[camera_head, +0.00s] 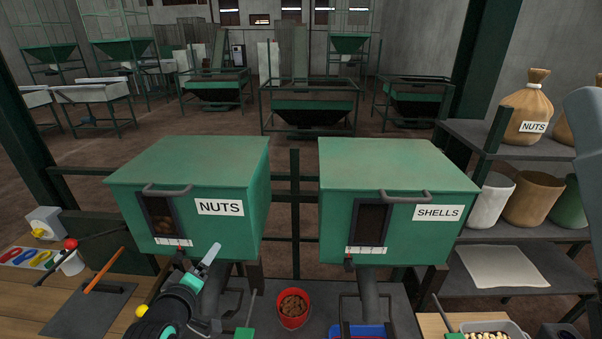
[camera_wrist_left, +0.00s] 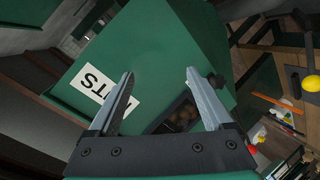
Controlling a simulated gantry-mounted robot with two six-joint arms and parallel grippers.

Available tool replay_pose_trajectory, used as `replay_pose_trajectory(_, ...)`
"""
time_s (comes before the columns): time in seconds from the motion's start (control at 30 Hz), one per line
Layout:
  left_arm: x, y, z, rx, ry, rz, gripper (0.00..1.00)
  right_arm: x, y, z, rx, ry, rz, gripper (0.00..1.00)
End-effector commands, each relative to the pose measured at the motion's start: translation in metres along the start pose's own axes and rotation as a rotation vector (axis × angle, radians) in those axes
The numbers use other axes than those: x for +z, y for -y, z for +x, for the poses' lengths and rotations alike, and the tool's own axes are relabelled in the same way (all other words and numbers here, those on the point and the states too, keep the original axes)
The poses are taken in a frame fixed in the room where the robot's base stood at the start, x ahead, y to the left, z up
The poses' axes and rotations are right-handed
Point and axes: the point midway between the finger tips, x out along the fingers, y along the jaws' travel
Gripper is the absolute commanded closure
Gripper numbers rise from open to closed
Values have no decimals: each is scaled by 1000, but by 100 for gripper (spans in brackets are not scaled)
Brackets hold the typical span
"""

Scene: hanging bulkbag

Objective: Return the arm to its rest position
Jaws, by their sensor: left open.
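My left gripper (camera_head: 207,262) is in front of the lower part of the green NUTS box (camera_head: 185,160), pointing up and to the right. In the left wrist view, the left gripper (camera_wrist_left: 160,78) has its two fingers wide apart with nothing between them. The green NUTS box (camera_wrist_left: 150,45) fills the space beyond the fingers, with its white label at left and its dark window below. I cannot tell whether the fingers touch the box. My right gripper is not in view.
A green SHELLS box (camera_head: 400,190) hangs to the right. A red bucket (camera_head: 293,309) of brown nuts stands below, between the boxes. A wooden bench (camera_head: 25,300) is at left. A shelf (camera_head: 540,235) with sacks and pots is at right. The space above the boxes is clear.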

Motion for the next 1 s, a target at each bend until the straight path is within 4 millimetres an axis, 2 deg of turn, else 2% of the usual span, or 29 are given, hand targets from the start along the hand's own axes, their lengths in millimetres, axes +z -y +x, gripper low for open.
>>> replay_pose_trajectory(0.03,-17,-42,-16,91,-49,40,15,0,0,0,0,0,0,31)
replay_pose_trajectory(0.1,-39,-93,-45,207,-122,103,15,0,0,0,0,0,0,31)
replay_pose_trajectory(0.17,-57,-134,-75,305,-192,158,15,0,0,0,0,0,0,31)
replay_pose_trajectory(0.2,-68,-159,-97,367,-243,194,15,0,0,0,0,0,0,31)
replay_pose_trajectory(0.27,-84,-193,-135,457,-326,250,15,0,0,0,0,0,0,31)
replay_pose_trajectory(0.3,-94,-212,-162,511,-385,286,15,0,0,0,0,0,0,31)
replay_pose_trajectory(0.43,-121,-255,-250,655,-591,405,15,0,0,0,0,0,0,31)
replay_pose_trajectory(0.53,-138,-268,-317,722,-771,502,15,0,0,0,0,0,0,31)
replay_pose_trajectory(0.6,-144,-270,-363,739,-914,595,15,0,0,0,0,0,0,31)
replay_pose_trajectory(0.63,-146,-269,-380,724,-984,661,15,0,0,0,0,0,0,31)
replay_pose_trajectory(0.67,-145,-269,-376,681,-1015,739,15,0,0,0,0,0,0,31)
replay_pose_trajectory(0.7,-157,-285,-382,650,-1036,794,15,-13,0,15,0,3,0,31)
replay_pose_trajectory(0.8,-186,-323,-398,654,-1030,784,15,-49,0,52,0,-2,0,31)
replay_pose_trajectory(1.0,-226,-375,-421,653,-1027,783,15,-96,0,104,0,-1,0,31)
